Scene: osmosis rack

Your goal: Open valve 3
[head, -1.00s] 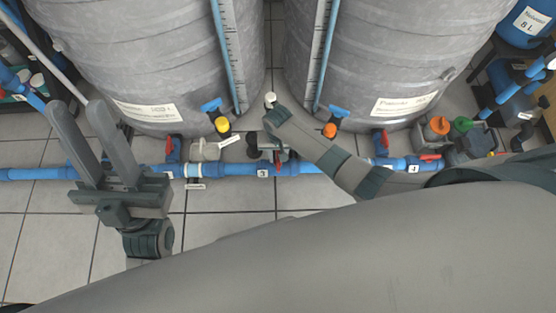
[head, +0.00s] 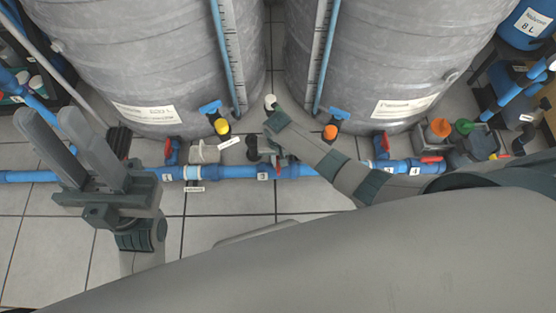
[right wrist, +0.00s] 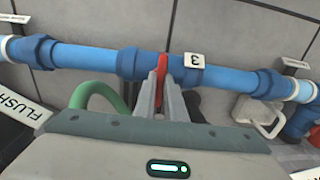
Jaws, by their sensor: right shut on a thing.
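Valve 3 sits on the blue pipe along the floor, marked by a white "3" label (head: 262,175), which also shows in the right wrist view (right wrist: 194,60). Its red handle (right wrist: 161,70) stands across the pipe in the right wrist view. My right gripper (right wrist: 162,95) is shut on this handle, one finger on each side of it. In the head view my right arm reaches in from the right, and its fingers are mostly hidden near the valve. My left gripper (head: 50,114) is open and empty at the left, above the floor.
Two large grey tanks (head: 150,60) (head: 400,60) stand behind the pipe. Other valves with red handles (head: 168,148) (head: 430,159) sit along it to both sides. A green hose (right wrist: 98,95) curves beside the fingers in the right wrist view.

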